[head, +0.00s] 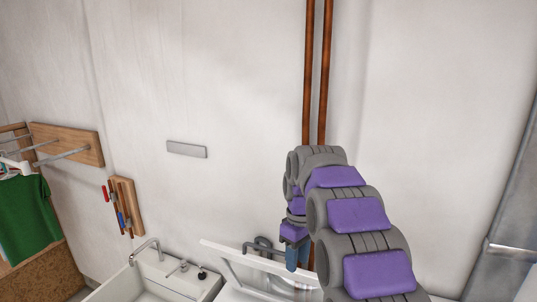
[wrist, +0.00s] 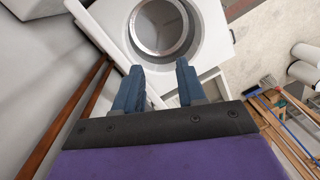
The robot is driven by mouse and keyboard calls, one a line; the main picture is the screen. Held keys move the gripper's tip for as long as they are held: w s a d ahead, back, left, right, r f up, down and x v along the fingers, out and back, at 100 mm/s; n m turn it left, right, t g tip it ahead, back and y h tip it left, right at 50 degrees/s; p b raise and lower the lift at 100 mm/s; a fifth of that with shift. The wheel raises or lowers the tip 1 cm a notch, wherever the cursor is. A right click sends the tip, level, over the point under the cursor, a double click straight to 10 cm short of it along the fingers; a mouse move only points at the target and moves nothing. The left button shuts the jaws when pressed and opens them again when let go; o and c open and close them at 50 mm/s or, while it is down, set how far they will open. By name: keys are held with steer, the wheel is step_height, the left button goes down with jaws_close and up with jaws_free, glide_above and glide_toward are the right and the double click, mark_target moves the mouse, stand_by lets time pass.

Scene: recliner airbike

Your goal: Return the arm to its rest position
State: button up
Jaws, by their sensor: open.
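My arm, in grey and purple segments, reaches up and forward at the right of the head view, towards the white wall. My gripper (head: 297,256) hangs at its far end, pointing down, near the copper pipes. In the wrist view my gripper (wrist: 161,85) shows two blue fingers held apart with nothing between them. Beyond the fingertips is a white machine (wrist: 207,22) with a round grey-rimmed opening. The fingers appear apart from it.
Copper pipes (head: 309,75) run up the wall behind my arm. A white sink (head: 155,277) with a tap stands lower left. A green shirt (head: 30,220) hangs from a wooden rack (head: 70,146) at far left. A grey metal piece (head: 505,200) stands at right.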

steer(key=s+d+f+m+b, duration=0.2)
steer(key=s+f+b, duration=0.3)
steer(key=s, duration=0.8)
steer(key=s+d+f+m+b, duration=0.2)
steer(key=s+f+m+b, duration=0.2)
steer(key=s+f, duration=0.6)
steer(key=s+d+f+m+b, duration=0.2)
steer(key=s+f+b, duration=0.6)
steer(key=s, duration=0.9)
steer(key=shift+d+f+m+g, duration=0.2)
steer(key=shift+d+m+g, duration=0.1)
steer(key=shift+m, duration=0.3)
